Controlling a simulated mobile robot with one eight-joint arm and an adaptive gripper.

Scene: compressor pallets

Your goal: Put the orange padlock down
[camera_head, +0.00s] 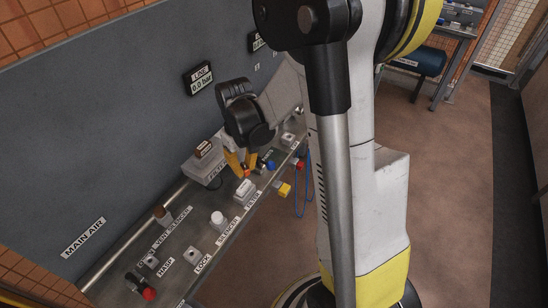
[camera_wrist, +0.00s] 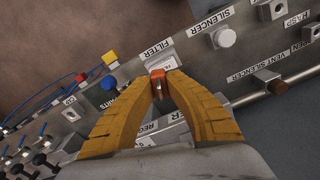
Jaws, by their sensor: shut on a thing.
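The orange padlock (camera_wrist: 157,80) is between the tips of my gripper's two orange-yellow fingers (camera_wrist: 158,76) in the wrist view. My gripper is shut on it. In the head view, my gripper (camera_head: 240,164) points down over the grey work shelf, and the padlock (camera_head: 247,173) shows as a small orange spot at the fingertips. The filter (camera_head: 244,188), a pale block, is close to the padlock. The fingers hide part of the padlock, and I cannot tell whether it touches the shelf.
The shelf (camera_head: 215,262) carries labels, a white silencer knob (camera_head: 217,218), a red-ended valve (camera_head: 148,293) and a yellow block (camera_head: 285,189) at its front edge. Blue tubes (camera_head: 300,195) hang beyond it. A grey panel with a gauge sign (camera_head: 201,79) rises behind.

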